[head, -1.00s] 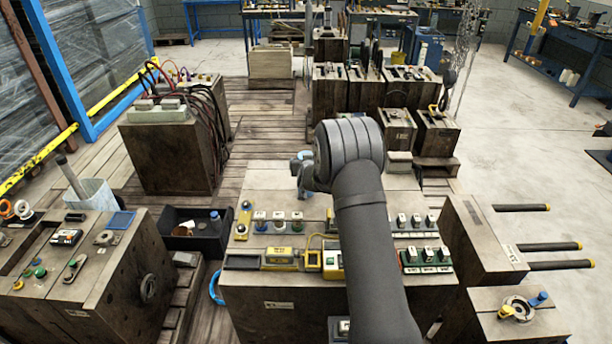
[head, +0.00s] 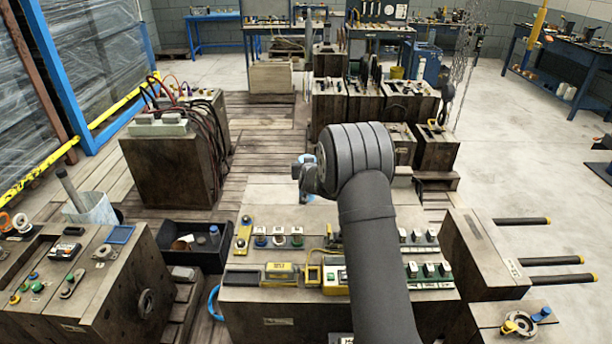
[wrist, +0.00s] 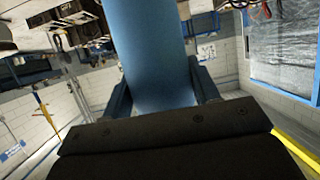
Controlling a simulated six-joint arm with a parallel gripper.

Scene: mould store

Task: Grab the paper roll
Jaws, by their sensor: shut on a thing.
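The paper roll is a blue cylinder (wrist: 150,50) in the wrist view. It stands between the two dark fingers of my gripper (wrist: 162,95), which is shut on it. The roll's lower end is hidden behind the dark gripper body. In the head view my gripper (head: 304,174) is above the back part of the large wooden block, left of my arm's thick grey joint. Only small light-blue bits of the roll (head: 306,158) show there, and my gripper and arm hide the rest.
The wooden block (head: 262,308) below my arm carries knobs, switches and a yellow-framed device (head: 281,270). A black bin (head: 200,255) is at its left. A block with red and black cables (head: 165,170) stands behind. Bars stick out from the right block (head: 487,245). Floor is clear at right.

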